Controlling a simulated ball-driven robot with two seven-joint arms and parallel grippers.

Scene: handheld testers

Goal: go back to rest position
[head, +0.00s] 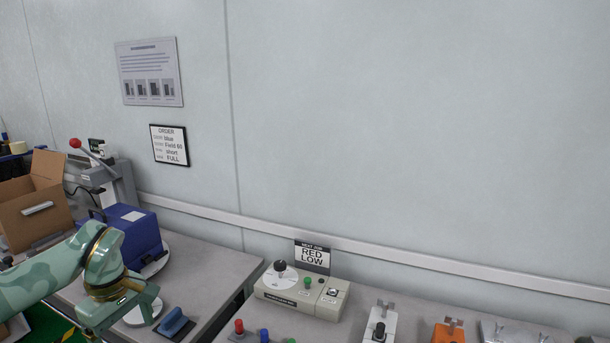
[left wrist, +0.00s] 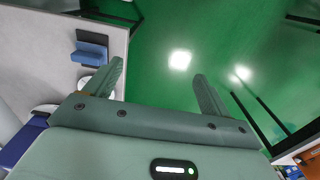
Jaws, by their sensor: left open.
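My left arm comes in from the left in the head view, its green wrist above the left table. My left gripper (left wrist: 160,85) is open and empty in the left wrist view, with its two fingers apart over green floor. My right gripper is not in view.
A blue box (head: 122,236) stands on the left table (head: 208,275), with a blue block (head: 174,322) near its front. A cardboard box (head: 35,205) is at far left. A beige control box (head: 302,292) and handheld testers, one white (head: 380,322), one orange (head: 447,332), stand right.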

